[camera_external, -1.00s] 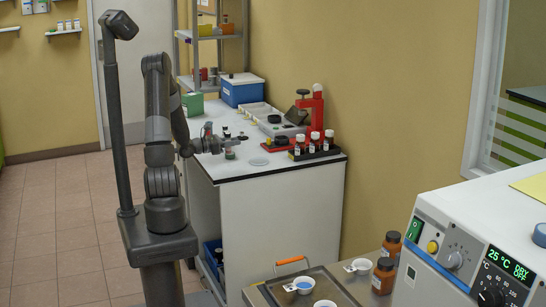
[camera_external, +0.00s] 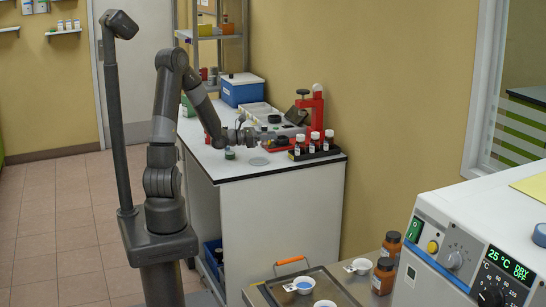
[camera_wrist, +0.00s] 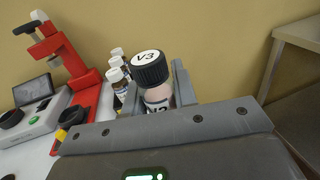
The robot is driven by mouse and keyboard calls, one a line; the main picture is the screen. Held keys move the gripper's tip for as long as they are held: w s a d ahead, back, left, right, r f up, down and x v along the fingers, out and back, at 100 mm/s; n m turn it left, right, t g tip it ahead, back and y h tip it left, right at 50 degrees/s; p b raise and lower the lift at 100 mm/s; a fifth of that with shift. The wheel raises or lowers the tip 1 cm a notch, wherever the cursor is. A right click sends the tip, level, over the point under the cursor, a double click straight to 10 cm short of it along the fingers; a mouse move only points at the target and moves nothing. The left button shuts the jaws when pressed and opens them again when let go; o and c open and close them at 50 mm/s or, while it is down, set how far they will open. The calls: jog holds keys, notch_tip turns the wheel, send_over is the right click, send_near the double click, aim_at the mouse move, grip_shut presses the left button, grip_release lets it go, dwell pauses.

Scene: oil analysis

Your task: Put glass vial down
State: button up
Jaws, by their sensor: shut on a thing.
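My gripper (camera_external: 250,139) is over the white bench, left of the vial rack. In the wrist view its fingers (camera_wrist: 155,95) are shut on a glass vial (camera_wrist: 151,72) with a black ribbed cap marked V3 on a white top. The vial has pinkish contents and a partly hidden label. It looks upright; its lower part is hidden by the gripper. In the external view it cannot be made out clearly.
A red press (camera_external: 318,108) and a grey instrument (camera_external: 283,125) stand behind. The bench front right of the dish (camera_external: 285,167) is clear.

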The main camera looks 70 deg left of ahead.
jog(key=a+f, duration=0.2)
jog(key=a, duration=0.1)
jog(key=a+f, duration=0.2)
jog(key=a, duration=0.2)
jog(key=a+f, duration=0.3)
jog(key=a, duration=0.1)
jog(key=shift+w, duration=0.4)
jog(key=shift+a+f, duration=0.1)
jog(key=shift+f, duration=1.85)
jog(key=shift+f, duration=0.2)
jog(key=o, duration=1)
jog(key=shift+r, duration=0.2)
jog(key=v, duration=1.2)
